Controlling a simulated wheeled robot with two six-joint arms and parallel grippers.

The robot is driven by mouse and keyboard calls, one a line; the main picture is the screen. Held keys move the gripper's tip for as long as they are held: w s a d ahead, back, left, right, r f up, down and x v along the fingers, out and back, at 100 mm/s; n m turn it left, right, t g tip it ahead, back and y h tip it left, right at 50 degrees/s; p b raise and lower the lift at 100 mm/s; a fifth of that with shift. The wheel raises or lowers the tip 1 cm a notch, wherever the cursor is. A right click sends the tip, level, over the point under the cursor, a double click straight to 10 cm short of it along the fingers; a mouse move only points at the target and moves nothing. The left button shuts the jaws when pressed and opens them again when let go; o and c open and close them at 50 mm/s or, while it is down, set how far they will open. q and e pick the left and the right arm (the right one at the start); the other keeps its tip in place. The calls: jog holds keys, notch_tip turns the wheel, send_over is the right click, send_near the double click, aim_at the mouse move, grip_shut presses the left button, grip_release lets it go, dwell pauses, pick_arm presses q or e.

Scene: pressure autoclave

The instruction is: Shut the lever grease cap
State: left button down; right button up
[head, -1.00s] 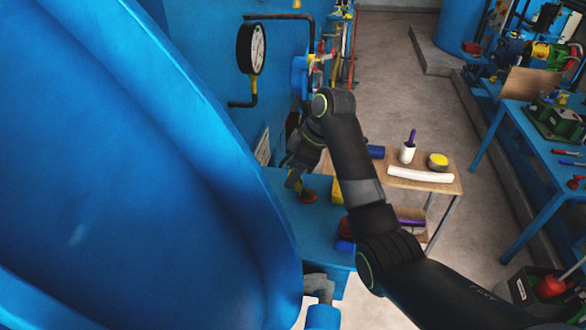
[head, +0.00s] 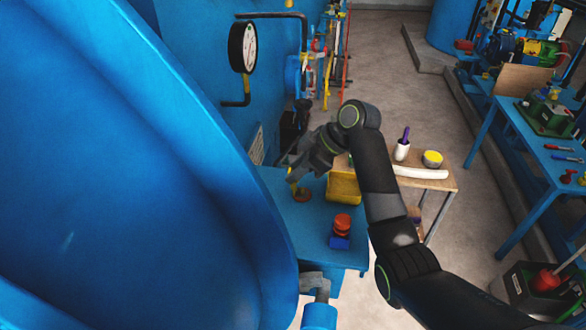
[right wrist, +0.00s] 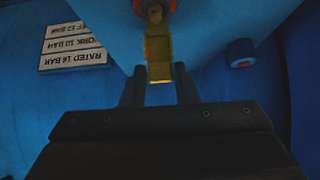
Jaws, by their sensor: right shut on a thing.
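The lever grease cap is a small yellow lever (head: 293,187) on a round orange-brown base (head: 302,195), on top of the blue bench beside the big blue vessel door. My right gripper (head: 291,175) reaches it from above and behind. In the right wrist view the yellow lever (right wrist: 158,58) lies between the two dark fingers of my right gripper (right wrist: 160,88), which are shut on it. The orange base (right wrist: 155,5) shows only at the top edge there. My left gripper is out of view.
The blue vessel door (head: 110,180) fills the left side. A yellow block (head: 343,187) and a red-and-blue item (head: 341,228) stand on the bench. A pressure gauge (head: 243,47) is on the wall. A wooden table (head: 440,183) with small items stands behind my arm.

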jog(key=y+b, duration=0.1)
jog(key=d+y+b, duration=0.1)
jog(key=shift+s+d+f+t+y, duration=0.1)
jog(key=shift+f+t+y, duration=0.1)
jog(key=shift+t+y, duration=0.1)
jog(key=shift+d+r+y+b, duration=0.1)
jog(key=shift+d+y+b, duration=0.15)
jog(key=shift+y+b, duration=0.3)
jog(key=shift+r, duration=0.1)
jog(key=o, duration=0.7)
jog(key=shift+o, duration=1.1)
jog(key=shift+a, duration=0.15)
